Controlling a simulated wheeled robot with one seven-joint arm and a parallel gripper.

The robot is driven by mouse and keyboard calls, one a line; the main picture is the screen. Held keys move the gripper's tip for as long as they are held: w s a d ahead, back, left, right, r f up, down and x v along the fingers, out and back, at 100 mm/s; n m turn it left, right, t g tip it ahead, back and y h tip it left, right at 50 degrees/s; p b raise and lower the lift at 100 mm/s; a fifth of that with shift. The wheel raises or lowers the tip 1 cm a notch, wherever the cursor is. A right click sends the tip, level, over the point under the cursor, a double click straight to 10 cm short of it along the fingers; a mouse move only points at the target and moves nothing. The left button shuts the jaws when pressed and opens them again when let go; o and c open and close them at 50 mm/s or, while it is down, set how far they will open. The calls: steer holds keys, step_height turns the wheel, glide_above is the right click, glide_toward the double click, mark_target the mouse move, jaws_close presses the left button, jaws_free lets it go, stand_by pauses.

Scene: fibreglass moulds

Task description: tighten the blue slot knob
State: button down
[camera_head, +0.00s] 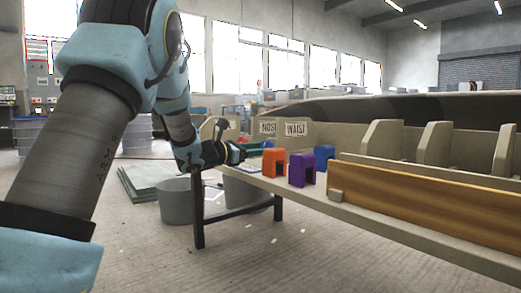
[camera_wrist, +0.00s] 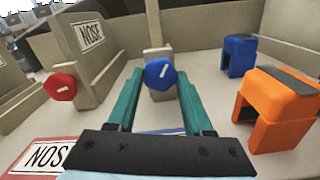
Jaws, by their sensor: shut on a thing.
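The blue slot knob (camera_wrist: 159,76) is a faceted blue knob on a pale upright post, near the middle of the wrist view. Its white slot line slants, upper end to the right. My gripper (camera_wrist: 159,79) has its two teal fingers on either side of the knob, shut on it. In the head view my gripper (camera_head: 257,146) reaches over the bench's left end, and the knob cannot be made out there.
A red knob (camera_wrist: 60,87) sits to the left. An orange block (camera_wrist: 277,108) and a blue block (camera_wrist: 238,56) stand to the right; the head view adds a purple block (camera_head: 302,170). NOSE (camera_wrist: 90,34) and WAIST (camera_head: 295,128) signs mark the mould. A wooden board (camera_head: 420,202) lines the bench front.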

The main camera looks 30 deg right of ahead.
steer(key=m, duration=0.7)
steer(key=shift+d+f, duration=0.1)
steer(key=shift+f, duration=0.05)
steer(key=shift+m, duration=1.1)
steer(key=shift+w+m, duration=0.1)
steer(key=shift+m, duration=0.3)
steer(key=shift+a, duration=0.2)
steer(key=shift+c, duration=1.5)
jaws_free()
steer(key=shift+r, duration=0.2)
steer(key=s+a+p, duration=0.1)
steer(key=s+a, duration=0.1)
steer(key=a, duration=0.8)
steer(key=shift+a, duration=0.25)
